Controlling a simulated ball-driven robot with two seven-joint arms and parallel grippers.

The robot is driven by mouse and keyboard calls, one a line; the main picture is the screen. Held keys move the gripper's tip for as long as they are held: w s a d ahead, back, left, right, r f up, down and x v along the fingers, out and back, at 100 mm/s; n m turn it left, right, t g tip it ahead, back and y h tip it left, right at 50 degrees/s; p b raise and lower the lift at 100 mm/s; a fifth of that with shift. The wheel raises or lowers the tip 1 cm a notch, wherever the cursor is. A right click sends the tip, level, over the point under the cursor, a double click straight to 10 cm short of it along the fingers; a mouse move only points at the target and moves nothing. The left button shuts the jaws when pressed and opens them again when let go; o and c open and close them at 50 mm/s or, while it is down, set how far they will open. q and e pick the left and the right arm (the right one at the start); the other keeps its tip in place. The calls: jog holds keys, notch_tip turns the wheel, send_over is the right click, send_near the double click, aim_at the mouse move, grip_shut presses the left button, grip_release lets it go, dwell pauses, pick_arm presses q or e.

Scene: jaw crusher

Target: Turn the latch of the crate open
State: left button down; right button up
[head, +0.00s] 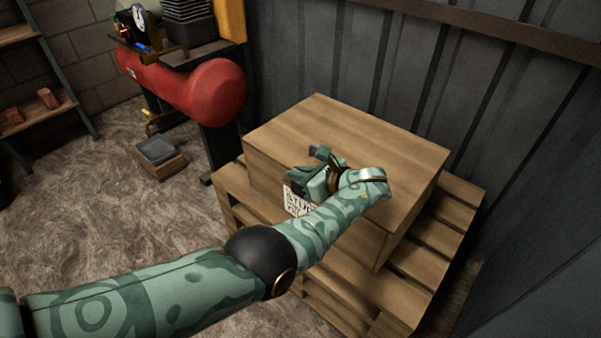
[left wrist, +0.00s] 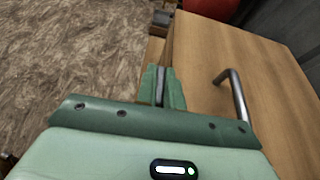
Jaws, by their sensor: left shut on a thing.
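The wooden crate (head: 390,150) stands on a pallet, its flat lid closed. It fills the right of the left wrist view (left wrist: 225,50). My left gripper (head: 308,180) is at the crate's front upper edge, above a white label (head: 297,201). In the left wrist view its green fingers (left wrist: 161,88) are shut on a narrow grey piece at the crate's edge, which looks like the latch; the hand hides most of it, so its angle is unclear. My right gripper is out of view.
The slatted pallet (head: 425,262) sticks out around the crate. A dark corrugated wall (head: 400,75) is close behind. A red tank (head: 215,90) stands back left, a shelf (head: 35,100) at far left. The floor (head: 100,215) left of the crate is mostly clear.

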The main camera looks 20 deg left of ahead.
pick_arm(q)
jog(key=c, duration=1.5)
grip_release()
